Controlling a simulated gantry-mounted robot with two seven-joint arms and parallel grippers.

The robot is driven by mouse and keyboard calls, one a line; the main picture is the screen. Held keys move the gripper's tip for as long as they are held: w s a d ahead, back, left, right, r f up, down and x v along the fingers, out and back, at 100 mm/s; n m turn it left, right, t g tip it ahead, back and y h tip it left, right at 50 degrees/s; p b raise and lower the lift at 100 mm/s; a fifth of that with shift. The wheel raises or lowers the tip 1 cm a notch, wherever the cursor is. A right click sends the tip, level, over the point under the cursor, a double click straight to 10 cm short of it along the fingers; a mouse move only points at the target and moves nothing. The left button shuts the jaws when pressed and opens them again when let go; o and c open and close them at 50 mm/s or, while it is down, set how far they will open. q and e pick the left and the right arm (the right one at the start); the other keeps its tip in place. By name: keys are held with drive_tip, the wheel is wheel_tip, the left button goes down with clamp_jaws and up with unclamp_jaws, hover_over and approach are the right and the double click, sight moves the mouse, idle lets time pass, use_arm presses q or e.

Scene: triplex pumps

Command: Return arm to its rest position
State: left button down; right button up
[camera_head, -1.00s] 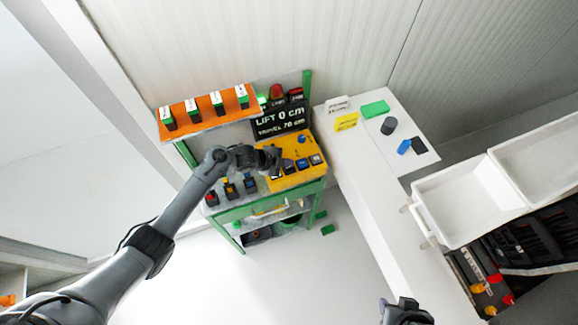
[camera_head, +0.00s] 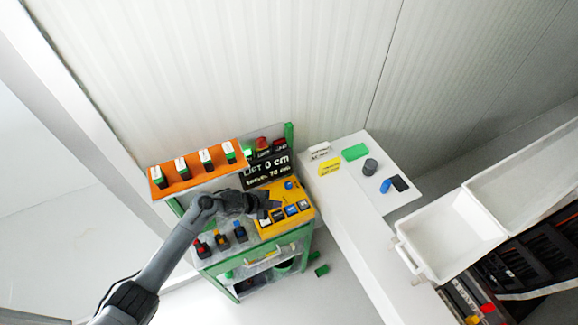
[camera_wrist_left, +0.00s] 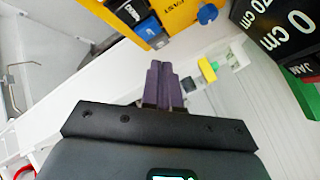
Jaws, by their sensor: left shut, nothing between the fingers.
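My left arm comes in from the lower left in the head view. My left gripper (camera_head: 270,207) is over the yellow control box (camera_head: 272,223) on the green-framed cart. In the left wrist view its fingers (camera_wrist_left: 163,72) are together with nothing between them. Beyond them are the yellow box's edge (camera_wrist_left: 177,22), with blue and black buttons, and a blue knob (camera_wrist_left: 207,13). I cannot tell whether the fingertips touch the box. My right gripper is not in view.
A display board (camera_head: 266,165) reads "LIFT 0 cm". An orange shelf (camera_head: 198,170) with several switches stands behind the arm. A white table (camera_head: 345,195) holds a green block (camera_head: 354,152) and a dark cylinder (camera_head: 370,167). White bins (camera_head: 455,235) stand at right.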

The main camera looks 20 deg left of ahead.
use_arm(q)
drive_tip(key=shift+s+d+f, duration=0.1)
drive_tip(key=shift+s+d, duration=0.1)
drive_tip(key=shift+s, duration=0.1)
drive_tip(key=s+a+r+n+g+y+p, duration=0.1)
drive_tip(key=s+r+n, duration=0.3)
drive_tip(key=s, duration=0.6)
drive_tip(key=s+a+r+n+g+y+p, duration=0.1)
drive_tip(key=s+r+n+y, duration=0.2)
drive_tip(key=s, duration=0.8)
drive_tip(key=s+a+r+n+g+y+p, duration=0.1)
drive_tip(key=s+r+n+y, duration=0.1)
drive_tip(key=s+r+n, duration=0.4)
drive_tip(key=s+n, duration=0.2)
drive_tip(key=s, duration=0.3)
drive_tip(key=shift+s+a+r+n, duration=0.25)
drive_tip(key=shift+a+r+n, duration=0.05)
drive_tip(key=shift+a+r, duration=0.1)
drive_tip(key=shift+d, duration=0.1)
drive_tip(key=shift+w, duration=0.1)
